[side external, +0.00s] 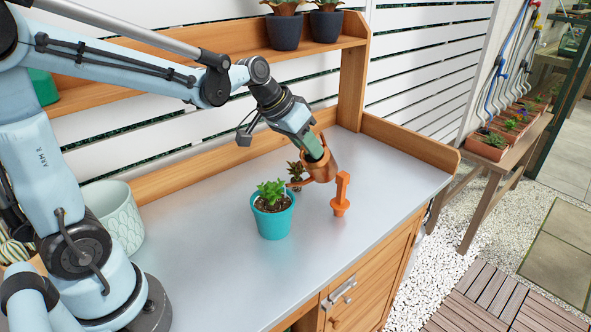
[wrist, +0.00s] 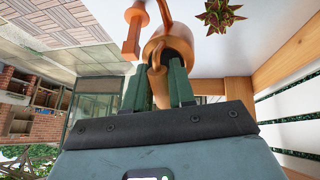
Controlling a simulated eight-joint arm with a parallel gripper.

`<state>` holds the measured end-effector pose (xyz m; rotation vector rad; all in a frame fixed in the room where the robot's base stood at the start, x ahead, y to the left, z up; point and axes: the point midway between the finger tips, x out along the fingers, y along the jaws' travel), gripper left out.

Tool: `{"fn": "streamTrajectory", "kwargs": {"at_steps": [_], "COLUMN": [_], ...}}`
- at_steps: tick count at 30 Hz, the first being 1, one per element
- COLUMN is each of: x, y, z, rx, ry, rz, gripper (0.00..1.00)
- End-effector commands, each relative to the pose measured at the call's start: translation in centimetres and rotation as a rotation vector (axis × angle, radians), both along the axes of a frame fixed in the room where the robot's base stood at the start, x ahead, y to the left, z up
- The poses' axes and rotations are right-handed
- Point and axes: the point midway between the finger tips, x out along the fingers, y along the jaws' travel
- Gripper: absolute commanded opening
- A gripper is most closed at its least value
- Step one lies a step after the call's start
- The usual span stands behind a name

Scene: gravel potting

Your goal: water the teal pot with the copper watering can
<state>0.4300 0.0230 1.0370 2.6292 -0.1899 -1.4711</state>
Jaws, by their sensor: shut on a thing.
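The teal pot (side external: 274,226) stands upright on the grey bench top, with a leafy green plant (side external: 270,192) in dark soil. My gripper (side external: 315,152) is shut on the copper watering can (side external: 322,169) and holds it above the bench, right of the pot. The can is tilted, its thin spout pointing left to the pot's right rim, near the leaves. I cannot tell whether water flows. In the wrist view the can (wrist: 168,42) lies beyond the green fingers (wrist: 158,88), with its handle between them. The teal pot is not visible there.
A small reddish succulent (side external: 296,172) sits behind the can; it also shows in the wrist view (wrist: 218,15). A pale patterned pot (side external: 115,217) stands at left. The front bench top is clear.

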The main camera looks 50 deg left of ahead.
Motion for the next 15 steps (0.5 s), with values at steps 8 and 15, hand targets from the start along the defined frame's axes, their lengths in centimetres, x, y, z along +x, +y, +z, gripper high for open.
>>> {"fn": "streamTrajectory", "kwargs": {"at_steps": [8,15], "x": [-0.7,-1.3], "y": [0.0,-0.1], "z": [0.6,1.0], "rx": [0.005,0.009], "ry": [-0.091,-0.165], "rz": [0.0,0.0], "gripper": [0.0,0.0]}}
